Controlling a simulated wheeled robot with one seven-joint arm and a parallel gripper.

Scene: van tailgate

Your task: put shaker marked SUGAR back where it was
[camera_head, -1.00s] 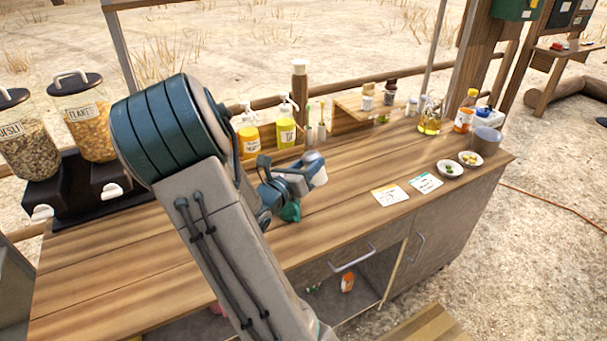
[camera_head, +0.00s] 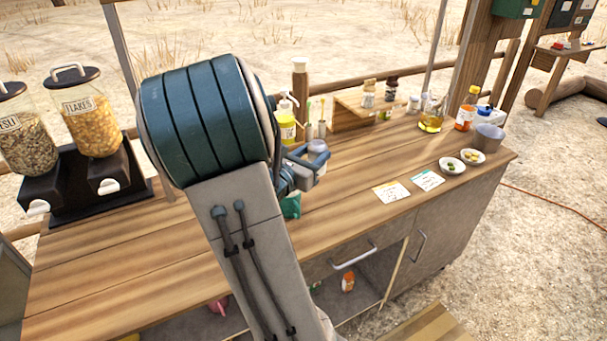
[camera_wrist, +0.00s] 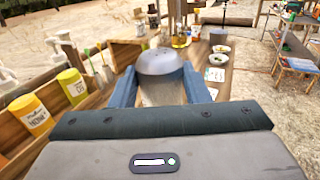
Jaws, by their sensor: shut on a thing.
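My gripper (camera_head: 308,168) is over the counter, shut on a shaker with a domed, perforated grey lid. In the wrist view the shaker (camera_wrist: 159,64) stands between the two blue fingers (camera_wrist: 160,90), lid toward the far side. Its label does not show, so I cannot read SUGAR on it. A wooden riser (camera_head: 352,118) stands at the back of the counter, with small jars (camera_head: 368,94) on top. It is to the right of and beyond my gripper.
A yellow bottle (camera_head: 287,126) and slim utensils stand left of the riser. An oil bottle (camera_head: 431,123), an orange-labelled bottle (camera_head: 465,114) and a grey pot (camera_head: 489,138) are at the right. Two cards (camera_head: 391,192) and small bowls lie nearer. The counter (camera_head: 355,165) is bare between gripper and cards.

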